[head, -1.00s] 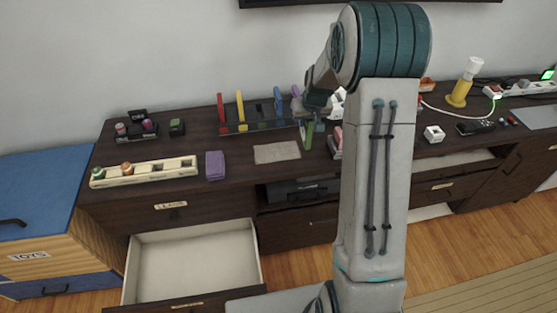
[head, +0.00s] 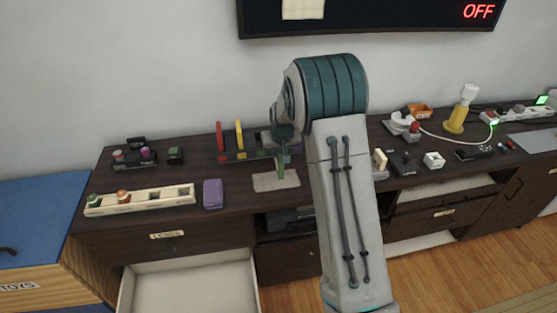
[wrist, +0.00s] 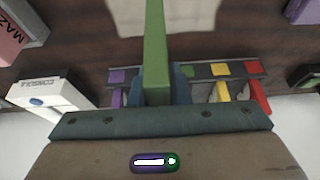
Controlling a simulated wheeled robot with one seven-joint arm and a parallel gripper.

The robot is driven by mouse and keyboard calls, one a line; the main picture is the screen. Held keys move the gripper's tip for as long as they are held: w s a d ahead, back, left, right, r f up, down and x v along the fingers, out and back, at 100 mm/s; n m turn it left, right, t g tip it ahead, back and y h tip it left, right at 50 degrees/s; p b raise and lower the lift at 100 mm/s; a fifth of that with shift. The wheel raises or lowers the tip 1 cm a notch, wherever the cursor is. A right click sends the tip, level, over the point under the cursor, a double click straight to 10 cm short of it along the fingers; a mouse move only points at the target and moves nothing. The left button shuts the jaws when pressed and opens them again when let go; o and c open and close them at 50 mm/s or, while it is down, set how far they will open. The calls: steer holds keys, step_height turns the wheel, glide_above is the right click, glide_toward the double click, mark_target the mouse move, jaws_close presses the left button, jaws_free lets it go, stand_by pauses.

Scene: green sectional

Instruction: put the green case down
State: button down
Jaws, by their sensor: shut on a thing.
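The green case (head: 281,164) is narrow and upright, held in my gripper (head: 283,146). In the wrist view the green case (wrist: 155,45) stands edge-on between the two blue-grey fingers of my gripper (wrist: 157,84), which are shut on it. In the head view its lower end overlaps the beige mat (head: 262,183) on the dark cabinet top. I cannot tell whether it touches the mat. The slotted rack (head: 230,157) with colour marks is just behind it; a red case (head: 220,136) and a yellow case (head: 239,134) stand in it at the left.
A purple block (head: 213,194) and a cream tray (head: 140,201) lie left of the mat. In the wrist view a white console box (wrist: 58,92) and a pink maze box (wrist: 12,35) are close by. An open drawer (head: 190,262) juts out below. My arm hides part of the cabinet top.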

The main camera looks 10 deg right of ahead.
steer(key=shift+f+p, duration=0.3)
steer(key=shift+f, duration=1.75)
steer(key=shift+f, duration=0.1)
steer(key=c, duration=1.4)
jaws_free()
steer(key=shift+o, duration=0.2)
